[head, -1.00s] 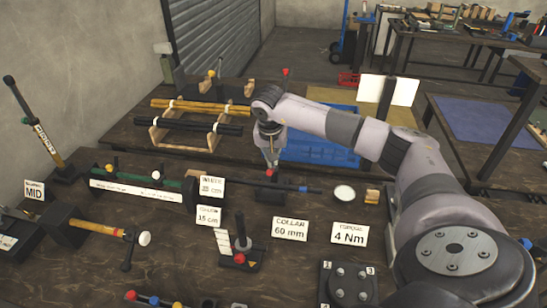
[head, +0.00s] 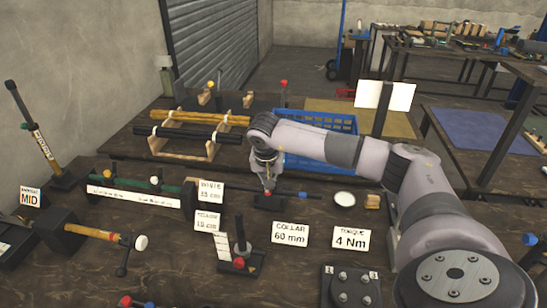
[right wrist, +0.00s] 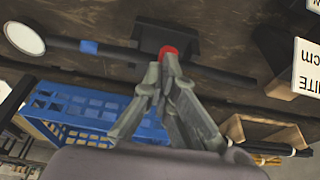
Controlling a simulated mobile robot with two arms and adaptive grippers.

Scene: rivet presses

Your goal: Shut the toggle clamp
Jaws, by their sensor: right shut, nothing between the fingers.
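The toggle clamp is a small black block (head: 268,202) on the near table, with a red knob at its top. A dark rod with a blue band (right wrist: 90,47) runs along it. My right gripper (head: 266,184) points down over the block. In the right wrist view its fingers (right wrist: 164,66) are together and empty, with the tips at the red knob (right wrist: 168,51). I cannot tell whether they touch the knob. The fingers hide part of the clamp. My left gripper is not in view.
Label cards, including the collar card (head: 290,234), stand in front. A small upright post fixture (head: 240,250) is nearer. A blue crate (head: 330,150) and a rack of rods (head: 180,137) lie behind.

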